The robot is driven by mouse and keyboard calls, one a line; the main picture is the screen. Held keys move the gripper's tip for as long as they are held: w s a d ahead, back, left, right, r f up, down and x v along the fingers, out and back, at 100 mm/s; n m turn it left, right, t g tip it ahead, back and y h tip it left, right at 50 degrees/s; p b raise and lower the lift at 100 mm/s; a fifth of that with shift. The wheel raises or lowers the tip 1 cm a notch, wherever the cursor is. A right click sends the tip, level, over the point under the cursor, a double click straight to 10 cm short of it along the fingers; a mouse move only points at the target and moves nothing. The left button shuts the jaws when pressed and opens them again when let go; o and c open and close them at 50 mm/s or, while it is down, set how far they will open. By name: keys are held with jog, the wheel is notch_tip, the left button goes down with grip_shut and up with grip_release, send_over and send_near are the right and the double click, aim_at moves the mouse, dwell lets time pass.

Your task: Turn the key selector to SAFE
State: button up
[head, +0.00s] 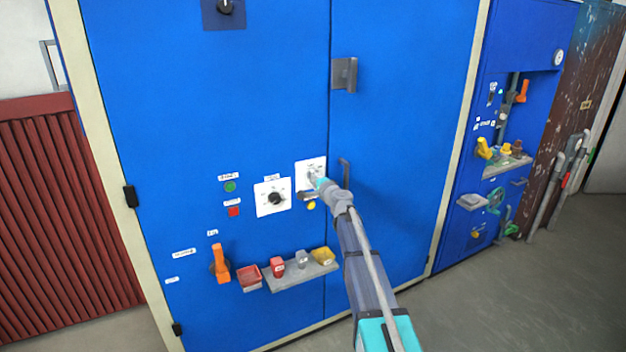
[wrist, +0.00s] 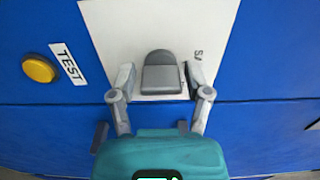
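The key selector is a grey rounded key (wrist: 161,76) on a white plate (wrist: 110,20) on the blue cabinet door. In the wrist view my gripper (wrist: 160,80) has one finger on each side of the key, with a narrow gap showing on both sides. The fingers are apart and do not visibly grip it. Lettering starting "SA" (wrist: 198,55) shows on the plate beside the right finger; the rest is hidden. In the head view the white plate (head: 304,166) is at the middle of the cabinet, and my gripper (head: 317,182) covers most of the key.
A yellow button (wrist: 39,68) with a TEST label (wrist: 68,64) sits beside the plate. A black knob (head: 275,198) on another white plate is to the left. A dark door handle (head: 345,173) is close to my gripper's right. A shelf (head: 290,279) with small containers projects below.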

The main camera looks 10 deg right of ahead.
jog(key=shift+o, duration=0.5)
jog(key=v, duration=1.2)
jog(key=shift+r, duration=0.1)
